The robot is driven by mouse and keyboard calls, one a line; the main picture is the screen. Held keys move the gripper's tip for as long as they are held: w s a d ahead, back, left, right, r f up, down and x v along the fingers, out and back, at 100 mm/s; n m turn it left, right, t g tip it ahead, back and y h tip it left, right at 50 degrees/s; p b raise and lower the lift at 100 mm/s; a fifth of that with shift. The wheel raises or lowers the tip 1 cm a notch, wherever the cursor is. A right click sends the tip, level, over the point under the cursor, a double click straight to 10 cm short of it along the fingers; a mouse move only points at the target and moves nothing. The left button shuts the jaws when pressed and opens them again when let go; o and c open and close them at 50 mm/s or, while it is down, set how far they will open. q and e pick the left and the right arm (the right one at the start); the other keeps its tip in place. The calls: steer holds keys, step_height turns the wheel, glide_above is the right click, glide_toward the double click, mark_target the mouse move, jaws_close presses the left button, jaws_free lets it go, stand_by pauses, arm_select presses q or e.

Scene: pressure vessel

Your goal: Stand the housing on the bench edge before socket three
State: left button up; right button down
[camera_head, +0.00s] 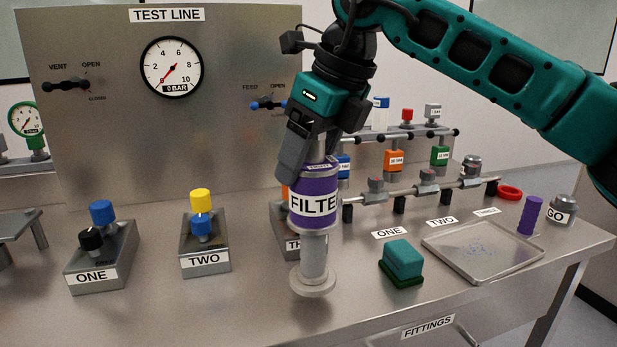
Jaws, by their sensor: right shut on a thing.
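The housing (315,208) is a grey metal cylinder with a purple band reading "FILTE…" and a round flange at its foot. My right gripper (312,160) comes down from above and is shut on its top. The housing is upright, in front of the socket block labelled "TH…" (283,225), and hides much of it. Its flange is near the front part of the bench (230,315); I cannot tell whether it touches the surface. My left gripper is not in view.
Socket blocks ONE (101,265) and TWO (205,250) stand to the left. A green block (402,262) sits right of the housing, beside a shallow tray (480,250). A rail of fittings (420,188) runs behind. The bench front left of the housing is clear.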

mark_target(313, 216)
step_height(313, 216, down, 3)
steer(key=shift+r, duration=0.15)
steer(key=shift+c, duration=0.4)
jaws_free()
